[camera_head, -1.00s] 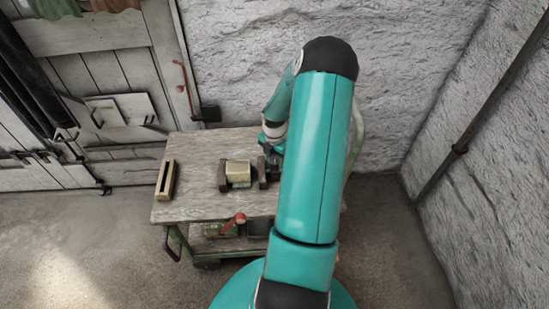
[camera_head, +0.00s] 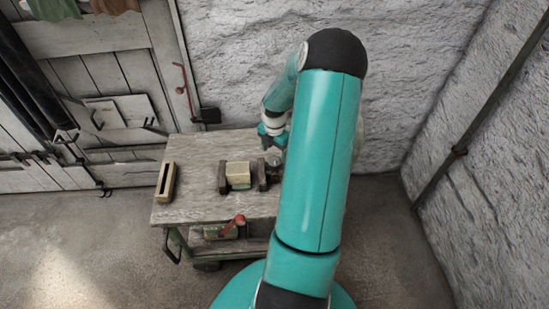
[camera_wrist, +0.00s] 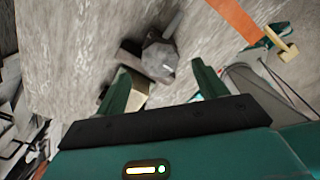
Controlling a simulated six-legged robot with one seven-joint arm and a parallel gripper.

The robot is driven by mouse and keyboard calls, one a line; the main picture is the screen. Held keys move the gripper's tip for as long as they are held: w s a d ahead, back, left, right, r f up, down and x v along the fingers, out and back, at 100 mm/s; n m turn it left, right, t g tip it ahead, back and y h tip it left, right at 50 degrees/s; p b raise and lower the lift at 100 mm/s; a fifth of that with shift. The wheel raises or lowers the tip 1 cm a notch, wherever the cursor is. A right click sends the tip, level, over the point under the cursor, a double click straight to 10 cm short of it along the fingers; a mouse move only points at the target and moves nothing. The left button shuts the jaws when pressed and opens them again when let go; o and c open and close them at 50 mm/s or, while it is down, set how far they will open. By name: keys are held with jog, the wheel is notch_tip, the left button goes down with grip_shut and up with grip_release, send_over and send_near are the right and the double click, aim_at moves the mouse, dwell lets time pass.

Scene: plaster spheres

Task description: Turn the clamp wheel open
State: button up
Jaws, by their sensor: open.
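The clamp stands on the wooden cart top (camera_head: 195,150), with dark jaws (camera_head: 223,178) on either side of a pale block (camera_head: 238,173). Its grey, many-sided wheel (camera_wrist: 159,57) with a short handle shows in the wrist view, beyond my fingertips and roughly between them. In the head view the wheel (camera_head: 273,160) is at the clamp's right end, partly behind my arm. My gripper (camera_wrist: 166,76) is open and empty. Its left finger overlaps the pale block (camera_wrist: 135,95) in the wrist view; I cannot tell if anything touches. The gripper's teal part (camera_head: 272,136) is behind the wheel.
A slotted wooden block (camera_head: 166,182) lies at the cart's left edge. A red-handled item (camera_head: 235,222) sits below the top at the front. A rough wall (camera_head: 260,60) stands behind and another at right. The cart top between slotted block and clamp is bare.

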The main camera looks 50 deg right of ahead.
aim_at(274, 160)
notch_tip(274, 160, up, 9)
dwell(0.8)
jog(key=w+a+r+m+t+h, duration=0.15)
jog(key=a+r+m, duration=0.25)
jog(key=a+r, duration=0.55)
jog(key=w+a+r+m+h, duration=0.15)
jog(key=a+r+m, duration=0.4)
jog(key=a, duration=0.75)
jog(key=s+a+r+m+t+y, duration=0.1)
jog(key=s+a+r+m, duration=0.3)
jog(key=a, duration=0.5)
jog(key=s+a+r+m+t+y, duration=0.2)
jog(key=s+a, duration=0.4)
jog(key=a, duration=0.3)
notch_tip(274, 160, up, 3)
jog(key=shift+s+a+f+m+t, duration=0.25)
jog(key=shift+m+t, duration=0.3)
jog(key=shift+m, duration=0.5)
